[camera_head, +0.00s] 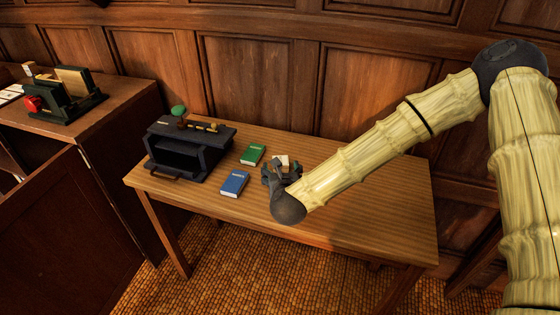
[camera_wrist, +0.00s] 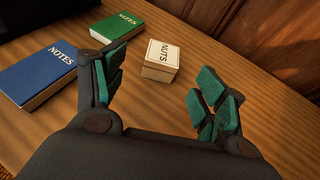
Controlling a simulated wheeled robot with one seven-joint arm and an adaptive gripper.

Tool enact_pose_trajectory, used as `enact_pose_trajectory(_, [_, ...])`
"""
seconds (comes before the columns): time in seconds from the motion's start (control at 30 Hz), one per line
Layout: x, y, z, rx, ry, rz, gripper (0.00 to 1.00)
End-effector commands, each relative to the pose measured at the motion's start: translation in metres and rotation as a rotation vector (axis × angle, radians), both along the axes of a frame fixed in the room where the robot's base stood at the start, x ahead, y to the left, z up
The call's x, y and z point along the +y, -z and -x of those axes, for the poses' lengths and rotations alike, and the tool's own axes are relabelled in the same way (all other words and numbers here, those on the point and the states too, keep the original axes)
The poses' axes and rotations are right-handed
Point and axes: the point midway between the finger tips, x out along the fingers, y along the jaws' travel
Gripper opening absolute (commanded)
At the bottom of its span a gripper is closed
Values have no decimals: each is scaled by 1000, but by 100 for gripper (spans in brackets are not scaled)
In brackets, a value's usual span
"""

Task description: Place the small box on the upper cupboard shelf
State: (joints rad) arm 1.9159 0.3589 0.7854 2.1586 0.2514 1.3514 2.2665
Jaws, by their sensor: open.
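A small cream box marked NUTS (camera_wrist: 160,62) sits on the wooden table (camera_head: 370,205). In the head view the small box (camera_head: 284,160) shows partly behind my gripper (camera_head: 280,173). In the wrist view my gripper (camera_wrist: 162,80) is open, with its green-padded fingers apart. The box lies ahead of it, between the finger lines and nearer the left finger; nothing is held. A dark cabinet (camera_head: 210,160) with an open front stands at the table's left end. I cannot tell whether it is the cupboard; no shelf inside is clear.
A blue NOTES book (camera_head: 234,183) and a green SIZES book (camera_head: 252,154) lie between the cabinet and my gripper. Small items, including a green ball (camera_head: 178,110), are on the cabinet top. A side desk (camera_head: 100,125) stands left. The table's right part is clear.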

Motion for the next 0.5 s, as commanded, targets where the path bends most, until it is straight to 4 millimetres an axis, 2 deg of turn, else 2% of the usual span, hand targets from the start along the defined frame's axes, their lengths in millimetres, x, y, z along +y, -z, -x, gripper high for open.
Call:
enact_pose_trajectory(0.2, [-2,12,-29,2,4,3,71])
enact_pose_trajectory(0.5, [0,19,-47,1,2,3,71])
